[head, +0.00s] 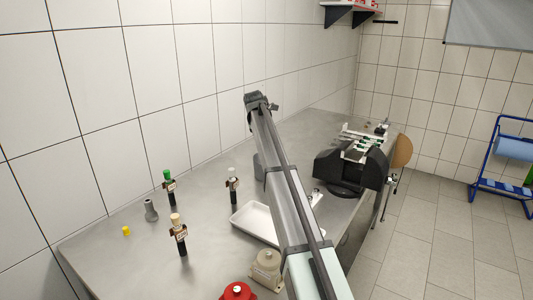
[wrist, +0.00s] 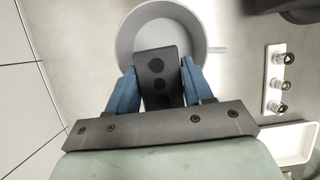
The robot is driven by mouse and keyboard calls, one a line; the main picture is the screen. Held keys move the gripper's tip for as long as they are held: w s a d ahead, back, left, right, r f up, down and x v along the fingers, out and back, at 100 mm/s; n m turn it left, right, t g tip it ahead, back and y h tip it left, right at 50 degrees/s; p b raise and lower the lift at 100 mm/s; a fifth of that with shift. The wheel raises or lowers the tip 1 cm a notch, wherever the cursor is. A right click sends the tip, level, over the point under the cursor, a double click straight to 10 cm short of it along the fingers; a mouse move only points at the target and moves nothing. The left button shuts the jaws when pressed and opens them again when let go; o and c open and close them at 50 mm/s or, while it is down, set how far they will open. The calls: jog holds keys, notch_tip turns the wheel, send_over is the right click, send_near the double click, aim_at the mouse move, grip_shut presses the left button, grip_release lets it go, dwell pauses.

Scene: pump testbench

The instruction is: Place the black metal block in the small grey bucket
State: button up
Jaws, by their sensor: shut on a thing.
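The black metal block (wrist: 158,60) is between the blue fingers of my gripper (wrist: 157,75) in the wrist view. Its face has dark round holes. The gripper is shut on it. The small grey bucket (wrist: 124,42) lies behind the block in that view, with its round rim around the block's far end and a handle to the right. The block overlaps the bucket's opening; its height above the bottom cannot be told. In the head view my arm reaches over the table, and the block and fingertips cannot be made out.
A steel table (head: 130,258) carries bottles with green (head: 169,185), white (head: 233,185) and tan (head: 179,235) caps. A white tray (head: 245,222) lies partly under my arm. A black machine (head: 350,170) stands right. The tiled wall (head: 200,80) is close on the left.

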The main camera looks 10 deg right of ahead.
jog(key=shift+f, duration=2.3)
jog(key=shift+f, duration=0.6)
jog(key=o, duration=1.2)
jog(key=shift+o, duration=0.2)
jog(key=shift+r, duration=0.1)
jog(key=shift+r, duration=0.35)
jog(key=v, duration=1.2)
jog(key=shift+r, duration=0.15)
